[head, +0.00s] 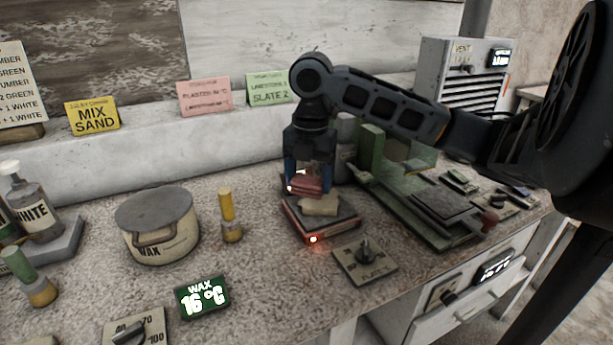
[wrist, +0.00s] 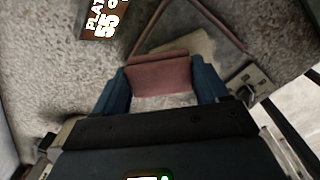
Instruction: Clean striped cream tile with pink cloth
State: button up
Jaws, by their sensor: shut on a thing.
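My gripper (head: 309,178) is shut on the folded pink cloth (head: 304,187). In the wrist view the cloth (wrist: 160,76) sits between the two blue fingers. The cream tile (head: 321,206) lies on the dark top of a small red-sided plate (head: 322,233), just below and to the right of the cloth. The cloth covers part of the tile; I cannot tell whether they touch. The tile (wrist: 190,42) also shows beyond the cloth in the wrist view. Its stripes are too small to make out.
A dial panel (head: 365,259) stands in front of the plate, with a lit orange lamp on the plate's corner. A wax pot (head: 158,226) and a yellow-handled tool (head: 228,214) stand left. A green-railed device (head: 425,208) stands close on the right.

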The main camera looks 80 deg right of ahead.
jog(key=shift+s+a+f+b, duration=0.15)
jog(key=shift+s+b, duration=0.15)
jog(key=shift+s, duration=1.25)
jog(key=shift+w+p, duration=0.35)
jog(key=shift+w, duration=1.75)
jog(key=shift+s+d+r, duration=0.1)
jog(key=shift+d+r, duration=0.1)
jog(key=shift+r, duration=0.05)
jog(key=shift+s+a+r+p, duration=0.1)
jog(key=shift+s+r+p, duration=0.1)
jog(key=shift+s+r, duration=0.25)
jog(key=shift+s+r+p, duration=0.15)
jog(key=shift+s+r, duration=0.05)
jog(key=shift+s, duration=0.35)
jog(key=shift+r+p, duration=0.9)
jog(key=shift+r, duration=0.35)
